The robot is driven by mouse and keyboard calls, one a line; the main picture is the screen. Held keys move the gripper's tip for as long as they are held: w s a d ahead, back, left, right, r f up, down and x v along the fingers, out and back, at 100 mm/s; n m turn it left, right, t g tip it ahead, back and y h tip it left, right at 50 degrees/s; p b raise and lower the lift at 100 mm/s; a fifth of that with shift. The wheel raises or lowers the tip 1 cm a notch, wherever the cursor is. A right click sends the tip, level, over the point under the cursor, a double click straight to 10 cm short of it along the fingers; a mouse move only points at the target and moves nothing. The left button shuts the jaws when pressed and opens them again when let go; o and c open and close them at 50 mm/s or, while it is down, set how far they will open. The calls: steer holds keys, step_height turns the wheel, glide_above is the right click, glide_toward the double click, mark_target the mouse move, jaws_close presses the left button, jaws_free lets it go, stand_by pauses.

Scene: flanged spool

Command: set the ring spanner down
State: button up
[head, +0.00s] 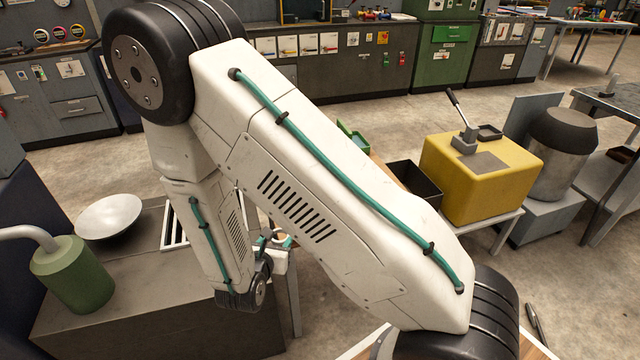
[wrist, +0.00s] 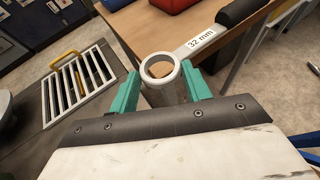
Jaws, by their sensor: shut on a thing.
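The ring spanner (wrist: 200,39) has a pale round ring end, a flat pale shank marked "32 mm" and a dark grip. In the wrist view its ring end sits between the two teal fingers of my gripper (wrist: 160,72), which is shut on it. The shank runs away to the upper right, and the far end of the grip is cut off by the frame. In the head view my gripper (head: 272,240) is small and partly hidden behind my arm, and the spanner is hard to make out. I cannot tell whether the spanner touches anything below.
A wooden-topped table (wrist: 125,32) lies beyond the fingers, with a red round object (wrist: 172,4) on it. A white slatted grate (wrist: 75,85) lies at left. The head view shows a white bowl (head: 108,216), a green canister (head: 72,275) and a yellow block (head: 480,175).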

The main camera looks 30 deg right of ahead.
steer(key=w+d, duration=0.3)
steer(key=w, duration=0.1)
steer(key=w+d+f, duration=0.1)
steer(key=w+d, duration=0.5)
steer(key=w, duration=0.1)
steer(key=shift+w+f, duration=0.25)
steer(key=shift+w, duration=0.05)
steer(key=f, duration=0.3)
steer(key=shift+w+d+f, duration=0.2)
steer(key=shift+w+f, duration=0.1)
steer(key=shift+w, duration=0.05)
steer(key=o, duration=1.3)
steer(key=shift+s+a, duration=0.1)
